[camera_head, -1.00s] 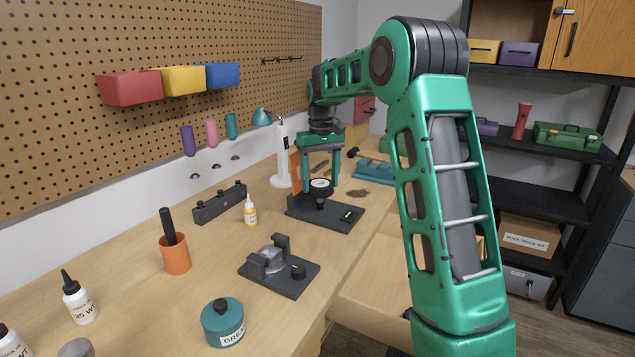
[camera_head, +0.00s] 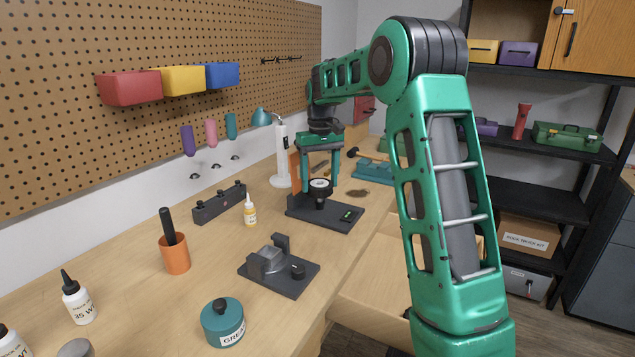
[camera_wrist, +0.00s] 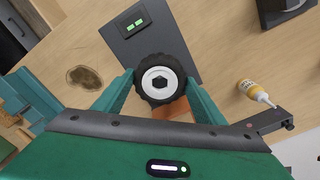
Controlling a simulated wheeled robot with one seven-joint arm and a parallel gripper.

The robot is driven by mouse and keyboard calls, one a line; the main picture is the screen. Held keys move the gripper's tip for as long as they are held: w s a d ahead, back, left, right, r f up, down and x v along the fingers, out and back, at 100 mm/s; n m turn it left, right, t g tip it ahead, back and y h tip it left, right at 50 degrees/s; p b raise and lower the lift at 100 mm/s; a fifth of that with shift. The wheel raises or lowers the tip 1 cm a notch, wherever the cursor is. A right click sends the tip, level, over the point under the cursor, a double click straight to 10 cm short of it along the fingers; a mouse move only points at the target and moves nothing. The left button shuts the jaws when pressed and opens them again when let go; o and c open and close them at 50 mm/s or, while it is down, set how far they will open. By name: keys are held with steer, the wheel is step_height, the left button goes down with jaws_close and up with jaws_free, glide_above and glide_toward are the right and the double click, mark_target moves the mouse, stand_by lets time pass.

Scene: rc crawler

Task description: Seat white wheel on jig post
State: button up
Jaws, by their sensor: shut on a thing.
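The white wheel (camera_wrist: 161,81), a white hub with a black tyre, sits between the two green fingers of my gripper (camera_wrist: 160,90) in the wrist view. A dark hexagonal piece shows at the hub's centre. In the head view the wheel (camera_head: 320,184) lies flat, face up, at the top of a short dark post (camera_head: 320,202) on the dark jig plate (camera_head: 342,216). My gripper (camera_head: 320,178) points down from above, shut on the wheel's sides. I cannot tell how far down the post the wheel sits.
A second dark fixture (camera_head: 285,282) stands nearer on the bench. A yellow-labelled bottle (camera_head: 250,213) and a dark block (camera_head: 219,203) are left of the jig. An orange cup (camera_head: 174,254) and a grease jar (camera_head: 222,322) stand in front. A white lamp (camera_head: 281,158) rises behind.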

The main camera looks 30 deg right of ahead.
steer(key=shift+f, duration=2.1)
steer(key=o, duration=1.1)
step_height(320, 180, up, 11)
steer(key=shift+f, duration=0.15)
